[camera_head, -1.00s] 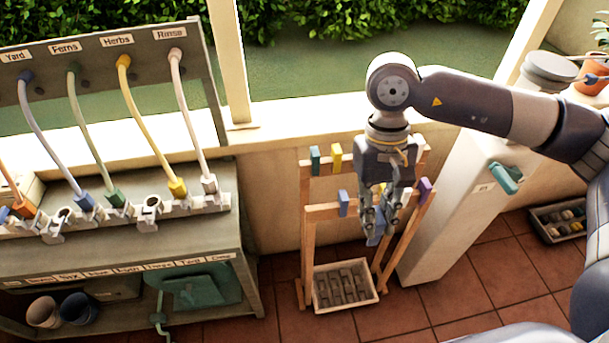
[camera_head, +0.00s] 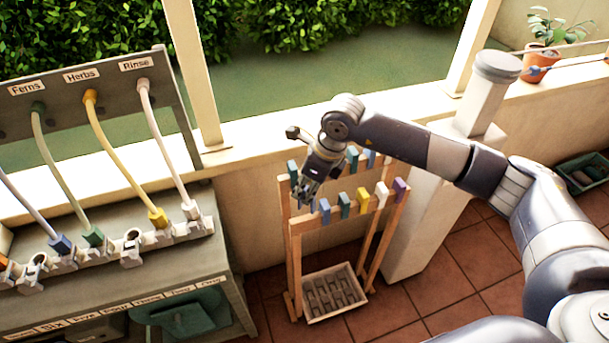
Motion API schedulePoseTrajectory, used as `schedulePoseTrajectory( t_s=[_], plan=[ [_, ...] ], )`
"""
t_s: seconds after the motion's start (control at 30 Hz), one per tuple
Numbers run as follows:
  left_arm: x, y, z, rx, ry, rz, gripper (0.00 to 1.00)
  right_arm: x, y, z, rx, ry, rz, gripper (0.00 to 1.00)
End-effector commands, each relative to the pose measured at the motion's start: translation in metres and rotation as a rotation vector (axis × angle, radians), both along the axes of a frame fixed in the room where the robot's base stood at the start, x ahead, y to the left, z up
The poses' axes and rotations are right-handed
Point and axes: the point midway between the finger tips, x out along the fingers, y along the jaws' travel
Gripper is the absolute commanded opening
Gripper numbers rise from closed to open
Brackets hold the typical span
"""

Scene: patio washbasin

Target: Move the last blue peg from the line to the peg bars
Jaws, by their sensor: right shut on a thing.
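My right gripper (camera_head: 306,198) is at the left part of the wooden peg rack, shut over the front bar (camera_head: 309,218) area. The blue peg in it is mostly hidden by the fingers; I cannot tell whether it touches a bar. On the front bar a blue peg (camera_head: 325,211), a teal peg (camera_head: 345,205), a yellow peg (camera_head: 363,200), a white peg (camera_head: 381,194) and a purple peg (camera_head: 400,189) sit side by side. The back bar holds teal pegs and a blue peg (camera_head: 371,158). My left gripper is out of view.
A tray (camera_head: 361,297) stands on the tiles under the rack. A hose bench (camera_head: 215,255) is at left, a pale pillar (camera_head: 410,240) at right. A potted plant (camera_head: 538,60) is on the ledge and a crate (camera_head: 563,180) on the floor at far right.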

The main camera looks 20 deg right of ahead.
Motion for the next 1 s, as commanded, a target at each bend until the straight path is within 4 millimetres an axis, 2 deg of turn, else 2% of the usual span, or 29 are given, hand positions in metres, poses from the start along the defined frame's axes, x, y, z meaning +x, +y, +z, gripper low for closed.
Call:
schedulePoseTrajectory(
  t_s=[0.03, 0.2, 0.4, 0.67, 1.0],
  plan=[
    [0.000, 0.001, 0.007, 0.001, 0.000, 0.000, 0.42, 0.006, 0.002, -0.001, 0.003, 0.001, -0.102, 0.05],
    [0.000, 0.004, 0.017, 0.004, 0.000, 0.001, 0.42, 0.025, -0.002, -0.012, 0.005, -0.002, -0.448, 0.05],
    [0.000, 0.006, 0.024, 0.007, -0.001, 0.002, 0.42, 0.039, -0.006, -0.022, 0.005, -0.006, -0.719, 0.05],
    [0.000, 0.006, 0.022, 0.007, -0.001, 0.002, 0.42, 0.042, -0.009, -0.032, 0.005, -0.007, -0.811, 0.05],
    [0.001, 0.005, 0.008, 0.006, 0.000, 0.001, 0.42, 0.043, -0.009, -0.061, 0.006, -0.007, -0.807, 0.05]
  ],
)
